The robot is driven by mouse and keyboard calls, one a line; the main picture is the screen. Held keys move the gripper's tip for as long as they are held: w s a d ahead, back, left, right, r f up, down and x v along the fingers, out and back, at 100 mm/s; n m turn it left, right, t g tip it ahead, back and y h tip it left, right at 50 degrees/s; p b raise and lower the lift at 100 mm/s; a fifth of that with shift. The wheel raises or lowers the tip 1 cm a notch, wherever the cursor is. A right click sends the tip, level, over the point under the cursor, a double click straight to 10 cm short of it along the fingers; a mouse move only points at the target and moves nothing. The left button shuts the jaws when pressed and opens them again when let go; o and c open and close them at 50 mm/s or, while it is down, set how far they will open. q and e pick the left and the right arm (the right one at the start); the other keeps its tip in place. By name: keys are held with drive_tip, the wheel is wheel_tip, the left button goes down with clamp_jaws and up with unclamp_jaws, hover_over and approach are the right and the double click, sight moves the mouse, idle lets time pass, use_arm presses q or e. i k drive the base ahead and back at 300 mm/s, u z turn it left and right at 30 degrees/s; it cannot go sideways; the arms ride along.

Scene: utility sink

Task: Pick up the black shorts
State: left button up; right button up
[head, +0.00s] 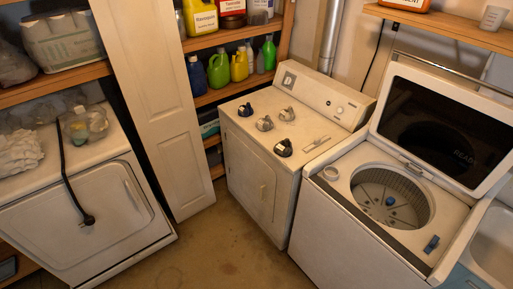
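I see no black shorts that I can make out in the head view. Neither of my grippers is in view.
A white front-door machine (85,215) stands at the left, with crumpled white cloth (18,152), a clear container (84,124) and a hanging black cord (66,175). Shelves hold bottles (220,70). A sink (495,245) is at the right edge. Bare floor (215,250) lies between the machines.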

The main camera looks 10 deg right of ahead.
sight(284, 149)
drive_tip(key=u, duration=0.7)
drive_tip(key=i, duration=0.5)
